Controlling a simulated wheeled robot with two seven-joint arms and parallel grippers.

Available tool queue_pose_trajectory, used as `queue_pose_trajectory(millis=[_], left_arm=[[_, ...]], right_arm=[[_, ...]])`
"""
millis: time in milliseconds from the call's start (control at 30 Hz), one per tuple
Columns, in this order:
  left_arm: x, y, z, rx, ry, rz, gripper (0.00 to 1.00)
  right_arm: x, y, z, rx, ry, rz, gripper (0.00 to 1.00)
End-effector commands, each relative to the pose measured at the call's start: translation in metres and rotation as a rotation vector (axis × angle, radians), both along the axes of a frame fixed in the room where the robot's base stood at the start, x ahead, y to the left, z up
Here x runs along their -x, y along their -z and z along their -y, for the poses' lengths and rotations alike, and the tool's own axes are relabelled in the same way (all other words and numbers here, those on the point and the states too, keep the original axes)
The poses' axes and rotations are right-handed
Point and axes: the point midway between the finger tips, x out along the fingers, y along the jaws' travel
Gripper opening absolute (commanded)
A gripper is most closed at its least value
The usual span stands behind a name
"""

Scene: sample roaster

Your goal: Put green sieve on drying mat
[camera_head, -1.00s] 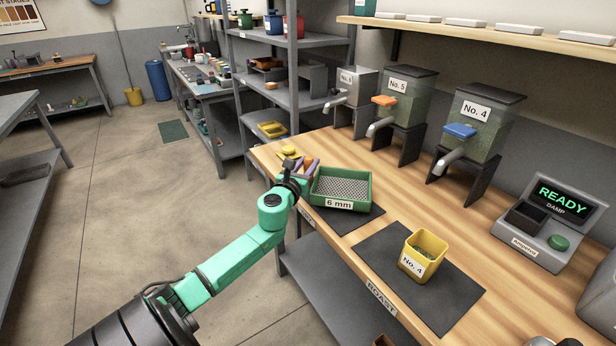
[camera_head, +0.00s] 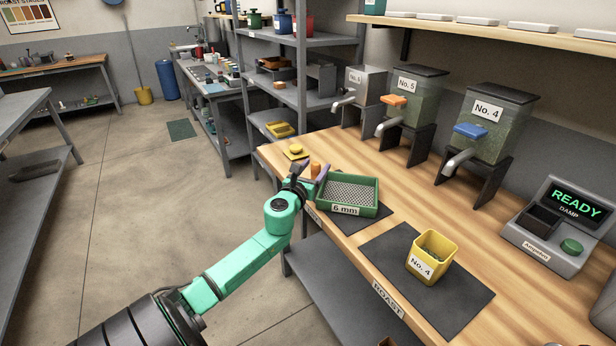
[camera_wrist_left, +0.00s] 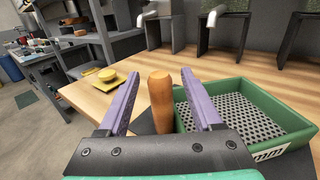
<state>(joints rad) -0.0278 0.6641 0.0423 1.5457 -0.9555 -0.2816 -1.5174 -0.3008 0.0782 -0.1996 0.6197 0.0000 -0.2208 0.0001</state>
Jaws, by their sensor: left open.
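The green sieve (camera_head: 361,208), labelled 6 mm with a grey mesh floor, sits at the bench's left end, over a dark mat (camera_head: 358,224). It also shows at right in the left wrist view (camera_wrist_left: 262,97). An orange-brown wooden handle (camera_wrist_left: 160,100) stands beside the sieve's left wall; I cannot tell how it joins it. My left gripper (camera_head: 309,172) is open. Its purple fingers lie on either side of the handle in the left wrist view (camera_wrist_left: 160,76), with gaps showing. Which surface is the drying mat is unclear. My right gripper is out of view.
A yellow No. 4 box (camera_head: 431,256) stands on a larger dark mat (camera_head: 453,305) to the right. A yellow round object (camera_head: 296,150) lies beyond my gripper. Hoppers (camera_head: 489,125) line the back, with the READY machine (camera_head: 560,225) at right. Bare wood lies between.

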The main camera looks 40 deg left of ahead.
Motion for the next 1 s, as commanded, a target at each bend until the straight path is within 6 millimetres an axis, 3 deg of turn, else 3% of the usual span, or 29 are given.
queue_pose_trajectory(millis=[500,800,867,900,967,1000], left_arm=[[0.101,0.003,0.035,0.004,0.001,-0.004,0.66],[0.111,0.001,0.037,0.005,-0.001,-0.002,0.66],[0.111,0.013,0.032,0.046,-0.013,-0.015,0.66],[0.112,0.031,0.026,0.11,-0.03,-0.031,0.66],[0.116,0.074,0.012,0.27,-0.079,-0.065,0.66],[0.123,0.113,0.003,0.414,-0.129,-0.092,0.66]], right_arm=[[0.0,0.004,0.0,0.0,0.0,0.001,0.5],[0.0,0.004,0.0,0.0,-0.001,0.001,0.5],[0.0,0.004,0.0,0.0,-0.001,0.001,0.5],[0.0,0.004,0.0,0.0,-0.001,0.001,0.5],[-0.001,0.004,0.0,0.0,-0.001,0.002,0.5],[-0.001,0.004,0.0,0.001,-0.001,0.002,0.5]])
